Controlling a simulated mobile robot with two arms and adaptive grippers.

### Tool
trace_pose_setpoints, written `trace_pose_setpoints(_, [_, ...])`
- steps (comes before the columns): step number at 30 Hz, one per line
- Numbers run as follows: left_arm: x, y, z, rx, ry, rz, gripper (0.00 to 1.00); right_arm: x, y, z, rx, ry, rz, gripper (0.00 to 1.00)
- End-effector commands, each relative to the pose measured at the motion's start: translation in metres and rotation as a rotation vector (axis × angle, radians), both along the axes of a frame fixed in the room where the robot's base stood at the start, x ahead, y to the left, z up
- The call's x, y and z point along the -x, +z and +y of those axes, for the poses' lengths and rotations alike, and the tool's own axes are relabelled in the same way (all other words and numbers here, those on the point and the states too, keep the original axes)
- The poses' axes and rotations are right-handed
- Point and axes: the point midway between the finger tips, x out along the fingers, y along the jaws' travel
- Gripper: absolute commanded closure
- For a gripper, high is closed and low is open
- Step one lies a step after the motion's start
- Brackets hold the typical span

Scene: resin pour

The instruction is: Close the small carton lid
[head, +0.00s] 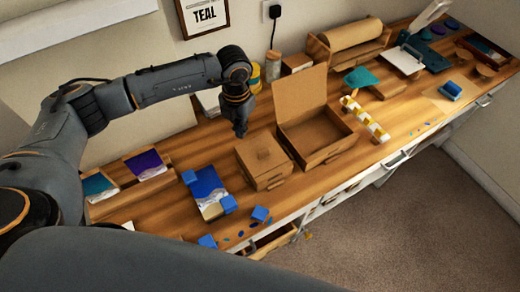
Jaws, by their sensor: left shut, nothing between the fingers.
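A small brown cardboard carton (262,163) sits mid-counter, and its top looks flat and shut, with a small tab or mark on it. To its right stands a larger open carton (318,140) with its lid (300,95) raised upright at the back. My left gripper (240,131) points down just behind and above the small carton's left rear corner. It is shut and empty; whether it touches the carton cannot be told. My right gripper is not in view.
A blue pouch (207,190) with blue blocks lies left of the small carton. A rack of small yellow-and-white items (364,119) lies right of the open carton. A drawer (272,240) stands open below the front edge.

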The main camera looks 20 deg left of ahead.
Motion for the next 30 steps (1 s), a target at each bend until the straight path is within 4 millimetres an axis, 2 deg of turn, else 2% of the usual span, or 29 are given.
trace_pose_setpoints(5, [0.000,0.005,0.000,0.000,0.000,-0.001,1.00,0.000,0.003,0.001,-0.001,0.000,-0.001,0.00])
trace_pose_setpoints(24, [-0.001,0.080,0.001,-0.001,0.001,-0.002,1.00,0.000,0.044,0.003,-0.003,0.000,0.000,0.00])
trace_pose_setpoints(30, [0.000,0.091,0.000,0.000,0.000,0.001,1.00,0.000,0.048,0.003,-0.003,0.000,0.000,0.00])
